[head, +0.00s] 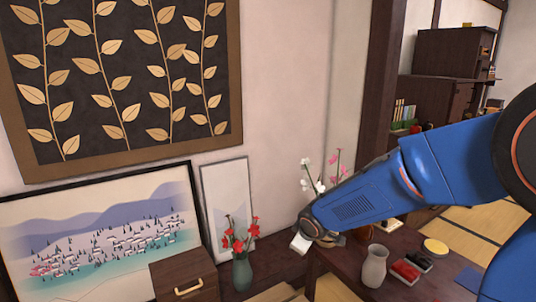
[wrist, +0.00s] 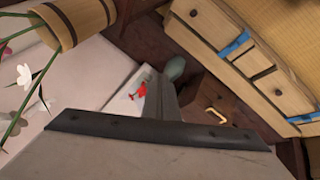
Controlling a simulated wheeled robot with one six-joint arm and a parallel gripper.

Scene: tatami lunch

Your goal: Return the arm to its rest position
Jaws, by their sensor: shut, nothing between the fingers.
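My arm, blue with dark joints, reaches in from the right edge of the head view and slopes down to the left. My gripper (head: 301,243) is at its lower left end, a small pale tip above the left end of the dark table (head: 345,262). It is shut with nothing held. In the wrist view a large grey part of my gripper with a dark edge fills the bottom, and the fingertips cannot be made out clearly.
A beige vase (head: 374,266), black and red boxes (head: 411,265) and a yellow dish (head: 436,247) stand on the table. A green vase (head: 242,274) with red flowers and a dark cabinet (head: 185,277) are left. A bamboo vase (wrist: 68,27) is close in the wrist view.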

